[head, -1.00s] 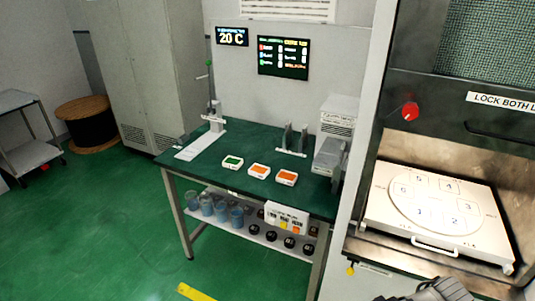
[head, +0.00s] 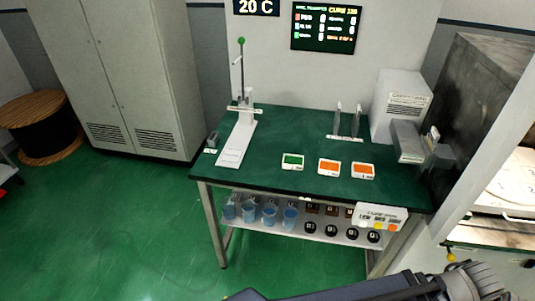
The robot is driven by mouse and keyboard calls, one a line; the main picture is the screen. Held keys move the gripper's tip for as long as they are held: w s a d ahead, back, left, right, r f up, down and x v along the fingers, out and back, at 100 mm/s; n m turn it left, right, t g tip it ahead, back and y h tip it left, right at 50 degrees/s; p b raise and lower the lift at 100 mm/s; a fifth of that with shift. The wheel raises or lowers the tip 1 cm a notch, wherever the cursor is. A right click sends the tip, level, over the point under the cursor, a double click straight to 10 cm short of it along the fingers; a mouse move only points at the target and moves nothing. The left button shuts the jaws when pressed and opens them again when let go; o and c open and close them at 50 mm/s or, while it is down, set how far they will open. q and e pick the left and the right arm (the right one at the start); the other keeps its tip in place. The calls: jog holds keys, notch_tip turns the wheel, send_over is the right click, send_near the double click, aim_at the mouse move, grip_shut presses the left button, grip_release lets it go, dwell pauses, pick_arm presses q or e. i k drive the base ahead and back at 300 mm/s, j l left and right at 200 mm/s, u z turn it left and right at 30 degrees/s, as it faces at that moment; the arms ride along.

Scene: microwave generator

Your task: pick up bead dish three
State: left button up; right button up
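Three small square white dishes stand in a row on the green-topped table (head: 270,140). The left dish (head: 292,162) has green contents; the middle dish (head: 329,168) and the right dish (head: 363,170) have orange contents. Their front labels are too small to read, so I cannot tell which is number three. Part of my dark arm shows along the bottom right edge, well in front of the table. No fingertips of either gripper show.
A white stand with a rod (head: 237,140) is left of the dishes; a grey device (head: 408,142) is at right. Blue cups (head: 269,213), dark round pieces (head: 331,231) and a button box (head: 381,216) are below. Open floor (head: 130,230) lies left.

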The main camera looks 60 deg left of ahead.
aim_at(290, 162)
jog(key=k+j, duration=0.3)
jog(key=j, duration=0.15)
jog(key=k+j, duration=0.25)
jog(key=j, duration=0.2)
jog(key=k+j, duration=0.3)
jog(key=j, duration=0.15)
